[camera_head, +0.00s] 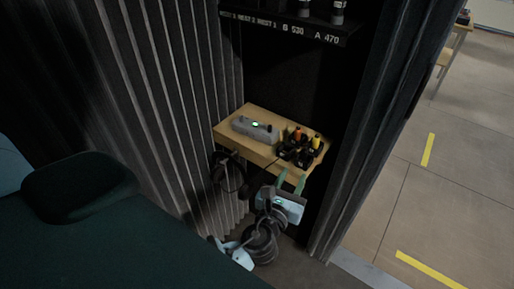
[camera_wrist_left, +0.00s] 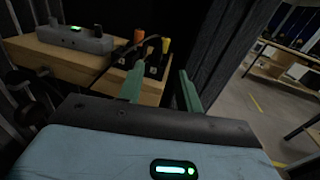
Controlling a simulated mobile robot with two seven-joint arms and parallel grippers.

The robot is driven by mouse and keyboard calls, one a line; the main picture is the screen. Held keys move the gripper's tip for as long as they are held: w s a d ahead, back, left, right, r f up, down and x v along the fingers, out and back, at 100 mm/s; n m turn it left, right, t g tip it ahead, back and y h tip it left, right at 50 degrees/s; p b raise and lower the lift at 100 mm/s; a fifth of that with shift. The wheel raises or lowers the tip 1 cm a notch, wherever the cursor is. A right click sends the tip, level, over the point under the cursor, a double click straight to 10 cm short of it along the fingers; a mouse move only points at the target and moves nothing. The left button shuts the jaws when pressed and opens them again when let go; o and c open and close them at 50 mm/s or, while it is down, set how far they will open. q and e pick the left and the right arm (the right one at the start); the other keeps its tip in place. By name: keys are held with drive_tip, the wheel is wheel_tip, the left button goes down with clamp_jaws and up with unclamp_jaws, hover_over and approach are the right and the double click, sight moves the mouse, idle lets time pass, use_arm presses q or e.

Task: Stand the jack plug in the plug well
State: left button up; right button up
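A black holder block (camera_head: 300,151) stands at the right end of a wooden shelf (camera_head: 240,139). Slim plugs with an orange grip (camera_head: 297,134) and a yellow grip (camera_head: 316,141) stand upright in or at it. They also show in the left wrist view, orange (camera_wrist_left: 138,36) and yellow (camera_wrist_left: 165,45). I cannot tell which piece is the jack plug or which opening is the plug well. My left gripper (camera_head: 290,183) is just in front of the shelf's front right edge. Its green fingers (camera_wrist_left: 160,92) are apart, with nothing visible between them. My right gripper is not in view.
A grey box with a green light (camera_head: 255,129) lies on the shelf's left part. A black cable loop or headset (camera_head: 228,171) hangs at the shelf's front. Ribbed dark walls (camera_head: 185,90) flank the niche. A dark rack (camera_head: 290,27) is above. Open floor lies right.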

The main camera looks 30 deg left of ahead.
use_arm(q)
drive_tip(key=s+f+n+g+h, duration=0.3)
drive_tip(key=s+f+n+g, duration=0.3)
drive_tip(key=s+f+n, duration=1.05)
drive_tip(key=s+f+n+g, duration=0.1)
drive_tip(key=s+f+n, duration=0.2)
drive_tip(key=s+n, duration=0.5)
drive_tip(key=s+a+f+n+g+h, duration=0.1)
drive_tip(key=s+f+n+g, duration=0.1)
drive_tip(key=s+n, duration=0.6)
drive_tip(key=shift+s+a+f+g+h, duration=0.2)
drive_tip(key=shift+s+f+g+h, duration=0.1)
drive_tip(key=shift+f, duration=0.4)
